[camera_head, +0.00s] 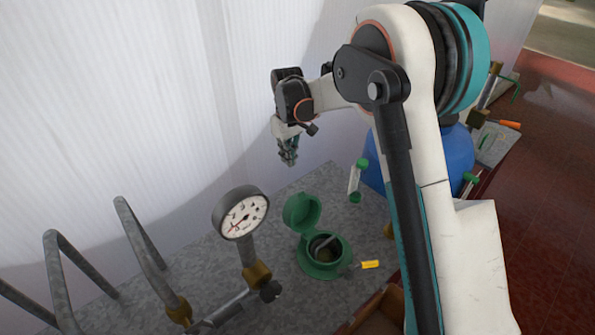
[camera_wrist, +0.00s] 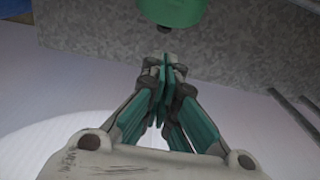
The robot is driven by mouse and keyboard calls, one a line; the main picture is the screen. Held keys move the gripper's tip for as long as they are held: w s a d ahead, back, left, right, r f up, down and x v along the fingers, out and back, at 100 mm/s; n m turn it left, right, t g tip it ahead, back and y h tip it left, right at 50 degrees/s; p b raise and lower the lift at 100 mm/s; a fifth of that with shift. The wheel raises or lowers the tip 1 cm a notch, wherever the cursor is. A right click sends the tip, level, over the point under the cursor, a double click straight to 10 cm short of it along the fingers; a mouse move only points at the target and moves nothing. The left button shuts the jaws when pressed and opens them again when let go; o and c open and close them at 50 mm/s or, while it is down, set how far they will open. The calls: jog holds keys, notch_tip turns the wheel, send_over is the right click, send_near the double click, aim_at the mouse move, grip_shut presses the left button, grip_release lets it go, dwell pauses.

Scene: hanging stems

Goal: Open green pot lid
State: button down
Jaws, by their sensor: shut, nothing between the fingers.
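The green pot (camera_head: 323,268) stands on the grey counter in the head view, a little right of the middle. Its green lid (camera_head: 301,212) is raised and tilted back on the far left side, and the pot's dark inside shows with a grey thing in it. My gripper (camera_head: 289,160) is above and behind the pot, apart from it, pointing down. In the wrist view my gripper (camera_wrist: 166,62) has its fingers together with nothing between them. A green rounded part (camera_wrist: 172,10), probably the lid, shows just beyond the fingertips at the top edge.
A pressure gauge (camera_head: 240,212) on a pipe with a brass fitting stands left of the pot. Bent grey metal bars (camera_head: 140,245) are further left. A yellow tag (camera_head: 370,264) lies right of the pot. A green-capped tube (camera_head: 356,178) and a blue container (camera_head: 458,150) stand behind.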

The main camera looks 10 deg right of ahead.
aim_at(296, 194)
jog(key=shift+s+d+f, duration=0.35)
jog(key=shift+s+f, duration=0.15)
jog(key=shift+f, duration=0.95)
jog(key=shift+s+d+f, duration=0.3)
jog(key=shift+s+f, duration=0.15)
jog(key=shift+f, duration=1.05)
jog(key=shift+s+d+f, duration=0.35)
jog(key=shift+s+f, duration=0.15)
jog(key=shift+f, duration=0.95)
jog(key=s+d+r+t+y+b, duration=0.1)
jog(key=s+d+t+y+b, duration=0.1)
jog(key=s, duration=0.4)
jog(key=shift+d+r+t+b, duration=0.35)
jog(key=shift+d+t+b, duration=0.5)
jog(key=shift+d, duration=0.15)
jog(key=shift+r, duration=0.1)
jog(key=v, duration=1.2)
jog(key=shift+d, duration=0.25)
